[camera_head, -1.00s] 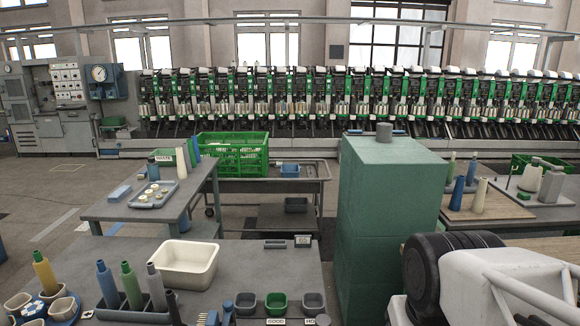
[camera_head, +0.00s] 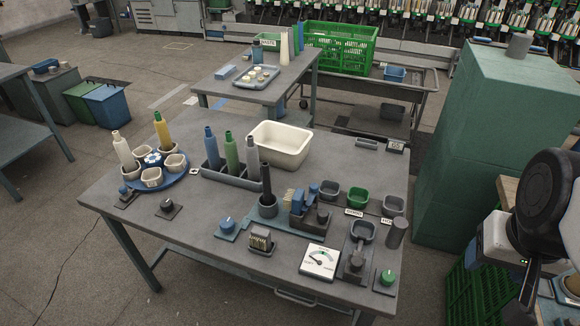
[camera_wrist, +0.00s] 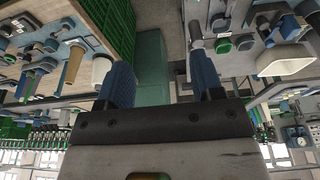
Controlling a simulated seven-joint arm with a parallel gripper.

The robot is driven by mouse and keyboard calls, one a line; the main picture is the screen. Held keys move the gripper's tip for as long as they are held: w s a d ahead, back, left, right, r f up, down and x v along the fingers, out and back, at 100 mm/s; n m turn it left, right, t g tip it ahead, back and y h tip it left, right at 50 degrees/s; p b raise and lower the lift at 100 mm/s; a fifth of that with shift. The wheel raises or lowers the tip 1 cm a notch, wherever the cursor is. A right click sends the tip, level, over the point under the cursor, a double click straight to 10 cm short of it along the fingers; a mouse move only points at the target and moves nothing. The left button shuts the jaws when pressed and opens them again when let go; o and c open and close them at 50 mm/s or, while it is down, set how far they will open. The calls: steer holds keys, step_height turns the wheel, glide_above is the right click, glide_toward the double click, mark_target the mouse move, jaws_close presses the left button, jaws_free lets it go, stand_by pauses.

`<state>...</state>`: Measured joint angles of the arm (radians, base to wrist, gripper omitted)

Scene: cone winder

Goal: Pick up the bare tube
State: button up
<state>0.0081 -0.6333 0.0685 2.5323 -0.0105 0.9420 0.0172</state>
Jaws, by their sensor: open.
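A slim dark tube (camera_head: 267,184) with no yarn seen on it stands upright in a round grey holder (camera_head: 267,207) on the near table; I cannot be sure it is the bare one. Blue (camera_head: 211,148), green (camera_head: 232,152) and grey (camera_head: 252,156) tapered tubes stand in a dark rack behind it. A yellow tube (camera_head: 162,132) and a white one (camera_head: 123,150) stand at the blue round tray on the left. In the wrist view my gripper (camera_wrist: 163,78) is open, its blue fingers apart with nothing between them, away from these tubes.
A cream bin (camera_head: 281,145) stands behind the rack. A tall green cabinet (camera_head: 485,140) stands to the right. The table's (camera_head: 330,152) back right is mostly clear.

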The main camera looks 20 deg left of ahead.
steer(key=shift+c, duration=0.7)
